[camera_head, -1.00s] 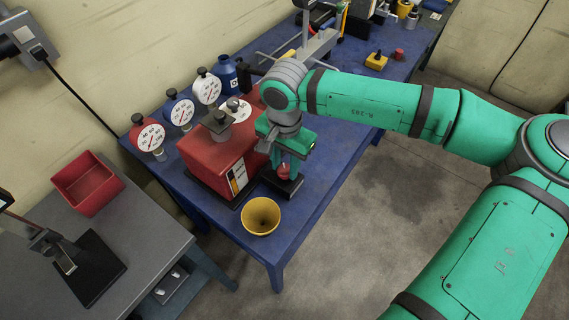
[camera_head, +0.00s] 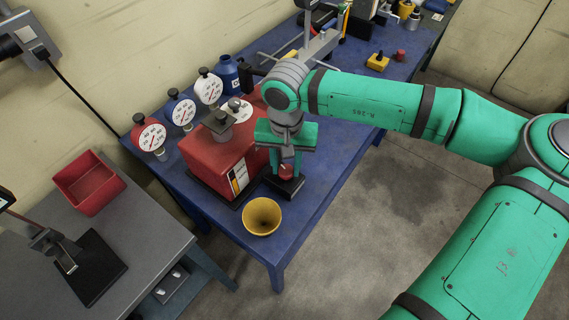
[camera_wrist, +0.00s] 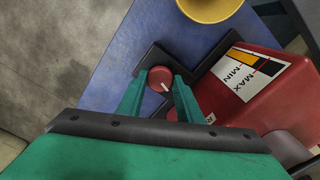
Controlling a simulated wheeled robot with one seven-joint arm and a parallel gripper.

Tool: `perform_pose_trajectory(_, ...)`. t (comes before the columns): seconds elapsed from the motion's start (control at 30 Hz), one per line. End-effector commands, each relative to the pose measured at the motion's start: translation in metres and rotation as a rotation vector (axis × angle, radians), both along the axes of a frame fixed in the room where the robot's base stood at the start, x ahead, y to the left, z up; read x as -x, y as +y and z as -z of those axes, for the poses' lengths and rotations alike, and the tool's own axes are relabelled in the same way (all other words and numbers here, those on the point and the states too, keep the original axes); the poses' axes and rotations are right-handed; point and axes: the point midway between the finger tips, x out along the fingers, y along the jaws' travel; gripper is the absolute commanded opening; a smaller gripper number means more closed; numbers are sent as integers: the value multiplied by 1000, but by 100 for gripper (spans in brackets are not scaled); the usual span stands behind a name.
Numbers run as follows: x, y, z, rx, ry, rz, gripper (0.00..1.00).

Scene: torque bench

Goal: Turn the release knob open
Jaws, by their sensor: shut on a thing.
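The release knob (camera_wrist: 160,79) is small, round and red with a white line on top, and sits on a dark base (camera_wrist: 205,66) beside the red machine (camera_wrist: 268,88). In the wrist view the white line slants down to the right. My gripper (camera_wrist: 161,82) is over the knob with its two green fingers on either side of it, shut on it. In the head view my gripper (camera_head: 286,166) points down at the knob (camera_head: 286,171), which is partly hidden by the fingers. The red machine (camera_head: 215,160) stands just left of the gripper and carries a MAX/MIN label (camera_wrist: 243,73).
A yellow cup (camera_head: 262,217) stands near the front edge of the blue table (camera_head: 325,185). Several round gauges (camera_head: 148,137) and a blue bottle (camera_head: 227,74) stand behind the machine. A grey bench (camera_head: 140,240) with a red bin (camera_head: 88,183) is at left.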

Motion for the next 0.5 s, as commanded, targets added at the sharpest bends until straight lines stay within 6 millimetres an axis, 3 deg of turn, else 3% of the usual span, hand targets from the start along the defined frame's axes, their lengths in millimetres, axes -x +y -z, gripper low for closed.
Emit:
perform_pose_trajectory(0.27, -3, 0, -1, -3, -8, 2, 10)
perform_pose_trajectory(0.3, -3, 1, -1, -3, -8, 1, 40)
perform_pose_trajectory(0.33, -3, 1, -1, -3, -7, 1, 47)
perform_pose_trajectory(0.37, -2, 1, -1, -3, -7, 0, 51)
perform_pose_trajectory(0.5, -2, 3, -1, -2, -4, -4, 51)
